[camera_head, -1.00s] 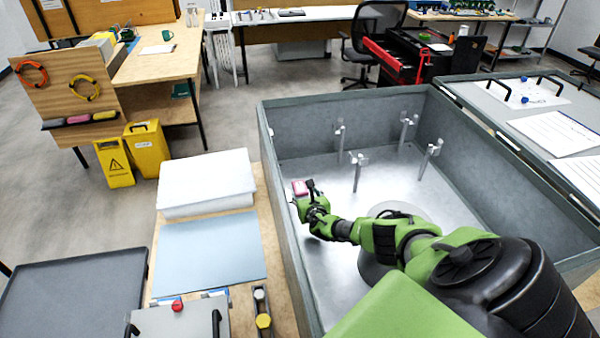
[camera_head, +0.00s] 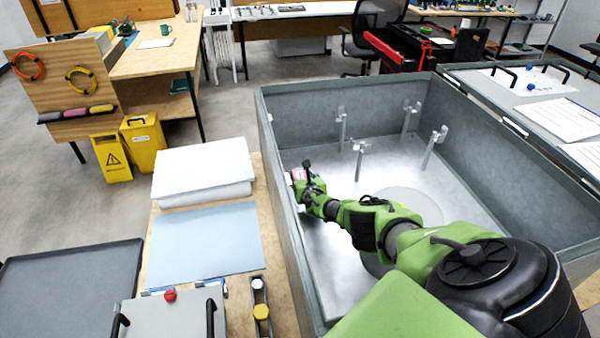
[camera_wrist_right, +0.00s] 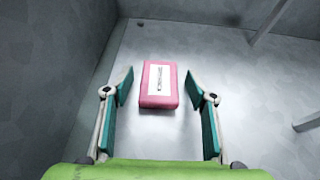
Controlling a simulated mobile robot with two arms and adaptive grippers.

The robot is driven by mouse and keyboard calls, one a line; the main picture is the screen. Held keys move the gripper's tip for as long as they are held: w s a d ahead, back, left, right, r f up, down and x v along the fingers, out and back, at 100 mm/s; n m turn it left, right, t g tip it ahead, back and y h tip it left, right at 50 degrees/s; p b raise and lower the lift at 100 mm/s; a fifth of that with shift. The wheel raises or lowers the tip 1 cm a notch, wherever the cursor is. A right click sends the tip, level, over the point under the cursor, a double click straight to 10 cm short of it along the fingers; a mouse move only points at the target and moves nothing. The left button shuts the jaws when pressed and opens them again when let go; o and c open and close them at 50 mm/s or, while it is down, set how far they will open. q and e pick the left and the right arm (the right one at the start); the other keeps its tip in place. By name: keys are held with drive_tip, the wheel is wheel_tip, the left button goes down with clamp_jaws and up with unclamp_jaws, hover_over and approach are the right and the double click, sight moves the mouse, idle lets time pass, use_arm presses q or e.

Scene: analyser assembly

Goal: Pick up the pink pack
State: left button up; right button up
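The pink pack (camera_wrist_right: 158,85) lies on the metal floor of the grey bin, a white label on its top, in the right wrist view. In the head view only a bit of the pink pack (camera_head: 297,174) shows beside my gripper, near the bin's left wall. My right gripper (camera_wrist_right: 160,88) is open, one finger to each side of the pack with a gap on both sides. It also shows in the head view (camera_head: 303,180), at the end of my green arm. My left gripper is not in view.
The grey bin's (camera_head: 292,255) left wall is close to my right gripper. Several metal posts (camera_head: 360,160) stand on the bin floor. A round plate (camera_head: 425,205) lies under my arm. A stack of white sheets (camera_head: 203,170) lies on the bench to the left.

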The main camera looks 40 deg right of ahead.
drive_tip(key=c, duration=0.8)
drive_tip(key=shift+c, duration=0.2)
